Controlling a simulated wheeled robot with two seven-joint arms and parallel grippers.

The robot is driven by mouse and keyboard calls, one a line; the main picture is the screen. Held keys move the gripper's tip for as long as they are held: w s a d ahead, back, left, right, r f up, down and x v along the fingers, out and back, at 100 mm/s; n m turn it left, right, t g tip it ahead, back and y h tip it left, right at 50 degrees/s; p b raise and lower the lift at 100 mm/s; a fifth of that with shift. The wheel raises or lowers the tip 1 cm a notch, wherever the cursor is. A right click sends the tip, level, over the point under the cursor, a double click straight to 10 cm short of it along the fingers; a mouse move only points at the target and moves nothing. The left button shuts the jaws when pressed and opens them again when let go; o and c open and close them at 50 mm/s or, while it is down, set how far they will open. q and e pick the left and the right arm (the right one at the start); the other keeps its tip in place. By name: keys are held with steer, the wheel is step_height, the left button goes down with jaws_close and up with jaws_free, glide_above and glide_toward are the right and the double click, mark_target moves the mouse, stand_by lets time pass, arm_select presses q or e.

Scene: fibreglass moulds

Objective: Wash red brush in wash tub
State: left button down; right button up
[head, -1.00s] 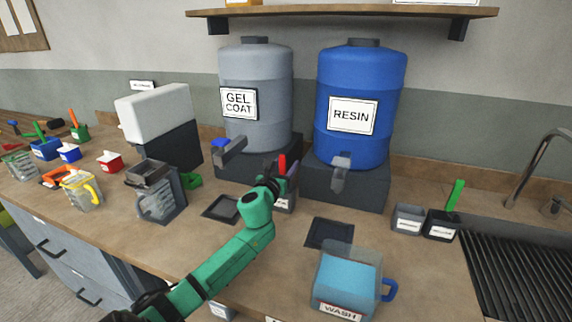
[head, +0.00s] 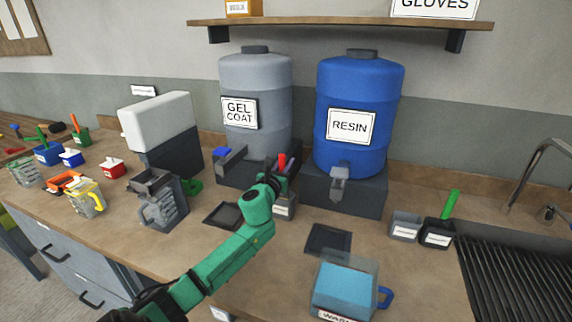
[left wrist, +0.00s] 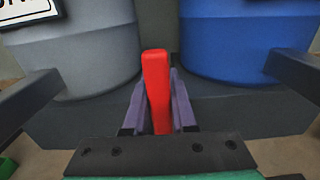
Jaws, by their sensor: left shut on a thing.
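The red brush (head: 281,160) shows as an upright red handle between the fingers of my left gripper (head: 279,176). In the left wrist view the red handle (left wrist: 157,85) stands between the two purple fingers (left wrist: 158,108), which are shut on it. The brush's lower end is hidden. A small grey labelled holder (head: 284,208) is just below the gripper; I cannot tell whether the brush is still inside it. The wash tub (head: 345,287), a clear container with blue liquid, a blue handle and a WASH label, stands at the front right. My right gripper is not in view.
The grey gel coat drum (head: 256,85) and blue resin drum (head: 358,90) stand behind the gripper, with spigots jutting forward. Dark pads (head: 328,239) lie on the counter. A clear jug (head: 163,205) is left; small grey and black holders (head: 437,233) and a ridged drainer (head: 515,275) are right.

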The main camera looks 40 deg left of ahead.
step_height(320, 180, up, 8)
steer(key=p, duration=0.6)
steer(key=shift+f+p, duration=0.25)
steer(key=shift+p, duration=0.15)
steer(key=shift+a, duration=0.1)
stand_by(0.4)
